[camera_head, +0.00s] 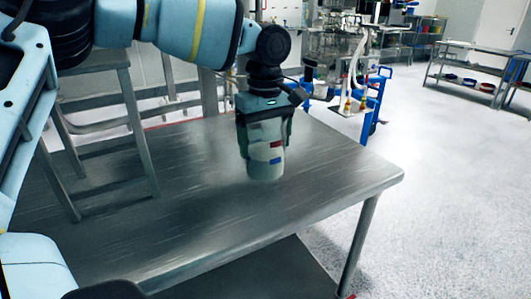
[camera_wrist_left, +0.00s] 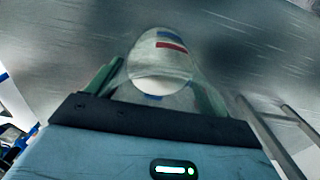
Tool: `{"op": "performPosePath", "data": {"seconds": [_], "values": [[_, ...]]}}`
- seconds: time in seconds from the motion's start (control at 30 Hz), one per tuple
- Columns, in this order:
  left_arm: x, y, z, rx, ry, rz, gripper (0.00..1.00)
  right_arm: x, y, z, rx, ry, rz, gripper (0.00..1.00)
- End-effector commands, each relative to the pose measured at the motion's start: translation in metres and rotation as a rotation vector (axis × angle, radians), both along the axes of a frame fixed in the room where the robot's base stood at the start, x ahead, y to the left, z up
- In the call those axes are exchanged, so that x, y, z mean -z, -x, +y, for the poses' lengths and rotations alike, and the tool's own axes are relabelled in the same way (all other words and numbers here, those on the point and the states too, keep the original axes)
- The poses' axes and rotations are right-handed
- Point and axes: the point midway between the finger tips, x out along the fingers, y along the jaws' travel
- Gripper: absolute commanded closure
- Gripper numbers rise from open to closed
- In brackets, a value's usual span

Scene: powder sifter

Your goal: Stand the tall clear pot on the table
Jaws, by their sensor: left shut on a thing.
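The tall clear pot (camera_head: 265,166) is upright over the metal table (camera_head: 330,180), with pale contents and small red and blue marks on its side. It also shows in the left wrist view (camera_wrist_left: 160,62), between the two fingers. My left gripper (camera_head: 265,128) is shut on the pot's upper part from above. The pot's base is at or very close to the tabletop; I cannot tell whether it touches. The gripper hides the pot's top. My right gripper is not in view.
A metal frame (camera_head: 140,125) with legs stands on the table's left part. The tabletop in front and to the right of the pot is clear. Beyond the far edge stands a blue trolley (camera_head: 372,108); shelves (camera_head: 470,75) are at the back right.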

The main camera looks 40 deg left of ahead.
Motion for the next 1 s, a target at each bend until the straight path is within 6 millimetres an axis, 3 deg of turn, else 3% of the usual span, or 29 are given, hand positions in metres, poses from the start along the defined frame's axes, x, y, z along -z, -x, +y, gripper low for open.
{"op": "performPosePath", "data": {"seconds": [0.37,0.77,0.8,0.93,1.0], "values": [[0.034,0.0,-0.001,0.0,-0.001,-0.003,0.55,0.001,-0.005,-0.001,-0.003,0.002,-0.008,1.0],[0.038,0.0,-0.001,0.0,-0.001,-0.004,0.55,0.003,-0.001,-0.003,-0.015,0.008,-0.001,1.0],[0.039,0.0,-0.001,0.0,-0.001,-0.003,0.16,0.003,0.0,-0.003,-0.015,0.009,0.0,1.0],[0.038,0.0,-0.001,0.0,-0.001,-0.003,0.0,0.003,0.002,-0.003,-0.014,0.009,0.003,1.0],[0.038,0.0,-0.001,0.0,-0.001,-0.003,0.0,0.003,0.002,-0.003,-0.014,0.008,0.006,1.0]]}}
